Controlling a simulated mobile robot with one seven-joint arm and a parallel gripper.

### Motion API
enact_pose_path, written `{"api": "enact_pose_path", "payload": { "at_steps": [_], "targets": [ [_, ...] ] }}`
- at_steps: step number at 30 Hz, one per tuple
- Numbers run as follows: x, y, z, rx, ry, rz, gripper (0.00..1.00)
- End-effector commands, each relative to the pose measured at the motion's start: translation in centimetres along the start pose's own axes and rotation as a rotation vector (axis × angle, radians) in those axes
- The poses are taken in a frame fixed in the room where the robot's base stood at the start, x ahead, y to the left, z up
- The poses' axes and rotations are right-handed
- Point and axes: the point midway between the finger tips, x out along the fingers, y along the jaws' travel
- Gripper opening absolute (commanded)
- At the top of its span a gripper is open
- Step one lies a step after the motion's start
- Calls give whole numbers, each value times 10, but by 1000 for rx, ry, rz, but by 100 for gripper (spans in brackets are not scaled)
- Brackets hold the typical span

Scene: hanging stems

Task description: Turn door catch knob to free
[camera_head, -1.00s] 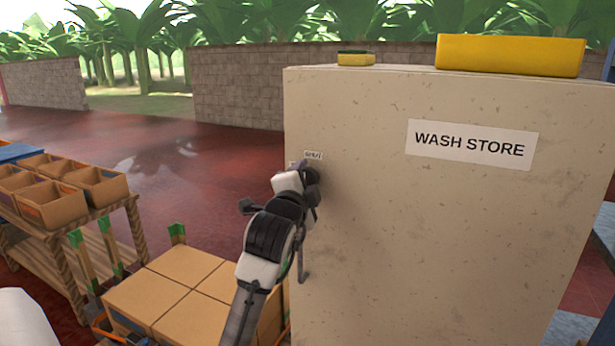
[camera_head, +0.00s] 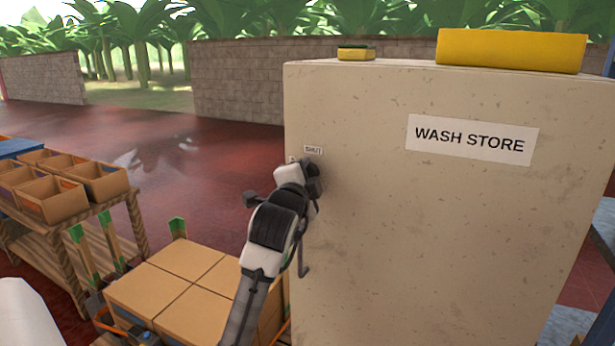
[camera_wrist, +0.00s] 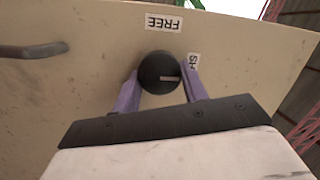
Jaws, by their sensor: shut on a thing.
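The door catch knob (camera_wrist: 158,71) is a dark round knob with a pale line on its face, on the beige front of the cabinet (camera_head: 420,230). In the wrist view the pale line points right, roughly to the side of the SHUT label (camera_wrist: 193,62). The FREE label (camera_wrist: 164,22) shows upside down above the knob. My gripper (camera_wrist: 160,80) has its two purple fingers shut on the knob, one on each side. In the head view my wrist hides the knob, and the SHUT label (camera_head: 313,150) shows just above it.
A dark bar handle (camera_wrist: 33,50) sticks out from the door, left of the knob in the wrist view. A yellow block (camera_head: 510,51) and a sponge (camera_head: 356,53) lie on the cabinet. Cardboard boxes (camera_head: 185,290) and a wooden rack (camera_head: 75,240) stand to the left.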

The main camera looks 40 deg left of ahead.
Motion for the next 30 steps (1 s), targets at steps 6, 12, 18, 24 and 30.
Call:
{"api": "enact_pose_path", "payload": {
  "at_steps": [6,12,18,24,30],
  "targets": [
    [0,-1,-2,-78,-2,14,20],
    [0,-3,-2,-223,-9,40,20],
    [1,-5,-3,-408,-20,74,20],
    [1,-7,-2,-595,-32,107,20],
    [1,-8,-1,-782,-44,142,20]
  ]
}}
